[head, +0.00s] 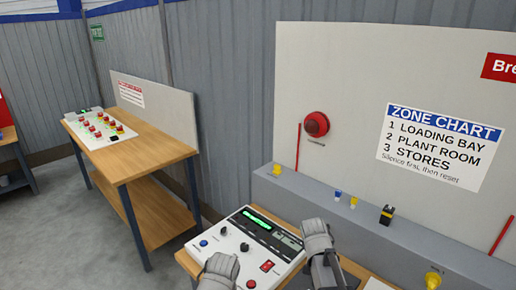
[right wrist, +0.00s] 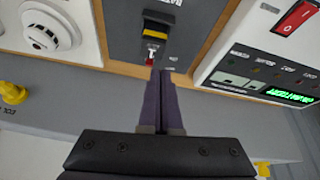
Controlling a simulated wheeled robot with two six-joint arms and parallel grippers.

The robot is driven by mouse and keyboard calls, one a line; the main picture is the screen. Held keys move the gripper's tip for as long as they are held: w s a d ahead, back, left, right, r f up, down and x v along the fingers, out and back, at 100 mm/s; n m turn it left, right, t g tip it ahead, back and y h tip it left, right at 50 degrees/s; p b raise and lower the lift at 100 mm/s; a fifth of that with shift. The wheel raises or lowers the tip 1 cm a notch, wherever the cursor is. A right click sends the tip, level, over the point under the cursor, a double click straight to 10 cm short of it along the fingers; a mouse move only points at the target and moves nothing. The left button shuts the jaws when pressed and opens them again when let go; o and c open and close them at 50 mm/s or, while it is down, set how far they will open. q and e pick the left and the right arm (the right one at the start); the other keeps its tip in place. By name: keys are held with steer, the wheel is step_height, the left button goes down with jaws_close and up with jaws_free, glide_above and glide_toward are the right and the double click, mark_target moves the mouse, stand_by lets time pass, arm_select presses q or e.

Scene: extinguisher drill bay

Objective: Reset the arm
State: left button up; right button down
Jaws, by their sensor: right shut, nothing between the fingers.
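My right gripper (head: 318,240) is just right of the white control panel (head: 228,243) in the head view. In the right wrist view my right gripper (right wrist: 160,76) has its dark fingers together, with nothing between them. The fingertips are close to a grey plate (right wrist: 130,45) carrying a yellow and black block (right wrist: 157,30) and a small red part (right wrist: 150,60); contact cannot be told. My left gripper (head: 219,266) is at the panel's near left part, its fingers unclear. The panel has a lit green display (head: 258,218), a red switch (head: 267,266) and several knobs.
A white smoke detector (right wrist: 46,32) is left in the right wrist view. A grey ledge (head: 390,225) with yellow knobs runs behind the panel, below a zone chart (head: 440,148) and red sounder (head: 316,124). Another wooden bench (head: 140,148) stands left; the floor between is clear.

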arm_select(q)
steer(key=shift+f+b, duration=0.6)
steer(key=shift+f, duration=0.1)
arm_select(e)
steer(key=s+a+f+n+g+y, duration=0.1)
steer(key=s+a+n, duration=0.5)
steer(key=s+a, duration=0.2)
steer(key=s+a+f+n+g+y, duration=0.1)
steer(key=s+a+f+n+g, duration=0.1)
steer(key=s+a+n, duration=0.3)
steer(key=s+a, duration=0.3)
steer(key=a, duration=0.4)
steer(key=shift+s+a+n, duration=0.2)
steer(key=shift+a+n, duration=0.15)
steer(key=shift+n, duration=0.05)
steer(key=shift+f, duration=0.1)
